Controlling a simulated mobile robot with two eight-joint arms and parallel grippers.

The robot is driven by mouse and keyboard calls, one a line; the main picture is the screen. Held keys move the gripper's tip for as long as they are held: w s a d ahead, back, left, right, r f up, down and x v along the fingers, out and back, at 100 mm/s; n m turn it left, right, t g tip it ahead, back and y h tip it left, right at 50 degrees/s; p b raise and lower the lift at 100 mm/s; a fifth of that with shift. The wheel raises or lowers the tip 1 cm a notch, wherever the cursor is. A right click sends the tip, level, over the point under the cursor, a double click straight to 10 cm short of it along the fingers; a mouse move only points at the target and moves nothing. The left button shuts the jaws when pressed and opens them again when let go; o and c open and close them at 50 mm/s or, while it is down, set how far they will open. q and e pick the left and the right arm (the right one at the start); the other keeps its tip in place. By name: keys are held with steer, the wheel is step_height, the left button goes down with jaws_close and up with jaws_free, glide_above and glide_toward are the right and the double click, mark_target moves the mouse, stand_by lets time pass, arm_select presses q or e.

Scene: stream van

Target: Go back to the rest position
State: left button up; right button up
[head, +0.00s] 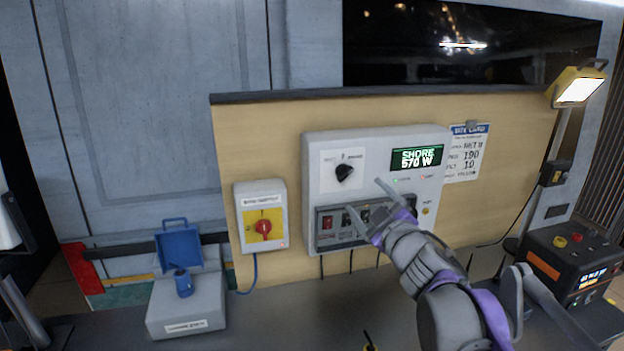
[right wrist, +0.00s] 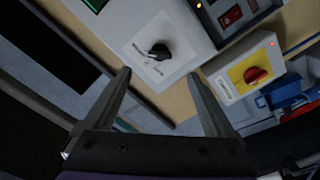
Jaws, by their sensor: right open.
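My right gripper (head: 366,205) is open and empty in front of the grey control panel (head: 318,255). Its fingers point at the panel's face and cover part of the row of switches in the head view. In the right wrist view the open fingers (right wrist: 160,80) frame the panel's black rotary knob (right wrist: 158,51), with nothing between them. The knob (head: 344,172) also shows in the head view, above and left of the fingers. The panel's display (head: 417,158) reads "SHORE 570 W". My left gripper is not in view.
A grey box with a raised blue cover (head: 180,248) stands lower left. A black unit with coloured buttons (head: 545,272) and a lit work lamp (head: 577,91) are at the right.

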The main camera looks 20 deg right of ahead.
steer(key=s+a+f+m+g+p, duration=0.2)
steer(key=s+a+f+m+g, duration=0.2)
steer(key=s+f, duration=0.9)
steer(key=s+a+f+m+g+y+p, duration=0.1)
steer(key=s+a+f+m+g, duration=0.3)
steer(key=s+a+f+g, duration=0.4)
steer(key=s+f+p, duration=0.1)
steer(key=s+f, duration=0.4)
steer(key=f, duration=0.4)
steer(key=shift+s+g+p, duration=0.2)
steer(key=shift+g+p, duration=0.1)
steer(key=shift+p, duration=0.05)
